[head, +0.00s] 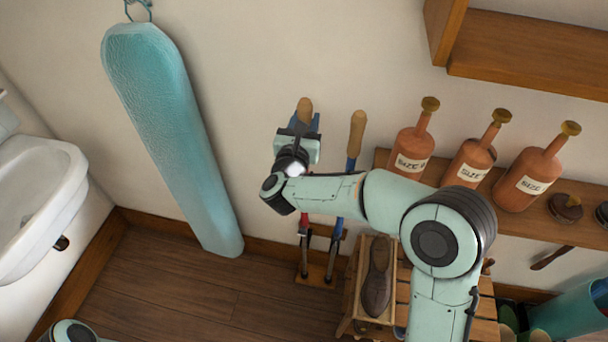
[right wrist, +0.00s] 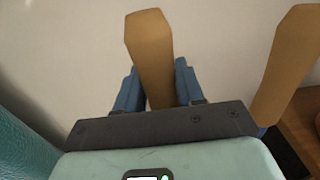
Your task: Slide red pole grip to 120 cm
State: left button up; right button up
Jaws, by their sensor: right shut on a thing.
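Two poles stand upright by the wall, each with a tan grip on top. The left one has a red shaft (head: 303,228), and its grip (head: 305,104) also shows in the right wrist view (right wrist: 151,50). My right gripper (head: 305,122) is shut on this red pole's grip, with one blue finger on each side and the grip's top sticking out beyond them. The gripper and forearm hide the upper red shaft. The blue pole (head: 351,164), with its own grip (head: 357,121), stands just to the right. No height marks are readable. My left gripper is out of view.
A teal ironing board (head: 168,120) hangs at left, beside a white basin (head: 40,185). Brown bottles (head: 468,160) stand on a shelf at right. A brown shoe (head: 377,280) rests on a wooden stand below my right arm. Floor at lower left is clear.

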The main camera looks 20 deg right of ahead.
aim_at(304, 105)
jog(key=shift+r+p, duration=0.6)
jog(key=shift+r, duration=2.55)
jog(key=shift+r+p, duration=1.15)
jog(key=shift+r, duration=2.6)
jog(key=o, duration=1.1)
jog(key=shift+f, duration=0.1)
